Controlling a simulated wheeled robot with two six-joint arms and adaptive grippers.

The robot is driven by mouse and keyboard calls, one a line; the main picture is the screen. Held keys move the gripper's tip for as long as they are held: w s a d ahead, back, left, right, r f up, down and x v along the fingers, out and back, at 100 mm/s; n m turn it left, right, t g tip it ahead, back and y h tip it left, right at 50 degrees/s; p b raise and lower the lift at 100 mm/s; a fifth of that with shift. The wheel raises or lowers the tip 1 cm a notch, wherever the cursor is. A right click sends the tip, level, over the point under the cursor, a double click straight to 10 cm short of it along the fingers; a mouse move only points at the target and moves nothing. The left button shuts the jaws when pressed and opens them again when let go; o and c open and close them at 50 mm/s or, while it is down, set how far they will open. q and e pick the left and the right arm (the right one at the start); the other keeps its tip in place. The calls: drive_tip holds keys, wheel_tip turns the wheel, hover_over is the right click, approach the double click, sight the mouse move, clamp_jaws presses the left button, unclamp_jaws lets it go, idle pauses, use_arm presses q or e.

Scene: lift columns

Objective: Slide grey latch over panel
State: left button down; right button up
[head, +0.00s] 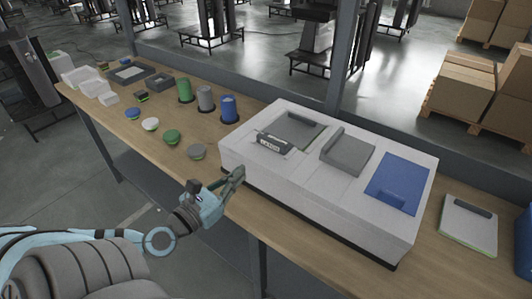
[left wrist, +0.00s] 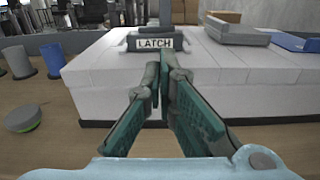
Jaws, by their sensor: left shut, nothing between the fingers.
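The grey latch (head: 269,142) with a dark bar and a "LATCH" label lies on top of a large white box (head: 240,152), at its left end. The latch label (left wrist: 155,43) shows straight ahead in the left wrist view. A grey recessed panel (head: 301,128) lies just behind the latch on the box top. My left gripper (head: 238,174) is shut and empty. It is at the near left side of the box, below the box top and in front of the latch. In the left wrist view its fingers (left wrist: 163,62) meet just below the label. My right gripper is not in view.
A raised grey block (head: 347,150) and a blue panel (head: 398,182) lie farther right on the box. Green, grey and blue cylinders (head: 228,108) and several round buttons stand left of the box. A grey-and-white piece (head: 468,224) lies at the right.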

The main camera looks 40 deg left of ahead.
use_arm(q)
drive_tip(key=b, duration=0.2)
approach(272, 144)
drive_tip(key=w+p, duration=0.1)
drive_tip(key=w, duration=0.5)
drive_tip(key=shift+w+a+r+p, duration=0.1)
drive_tip(key=shift+a+r+p, duration=0.1)
drive_tip(key=shift+p, duration=0.2)
drive_tip(key=shift+w+f, duration=0.2)
drive_tip(key=shift+w, duration=0.2)
drive_tip(key=shift+d, duration=0.1)
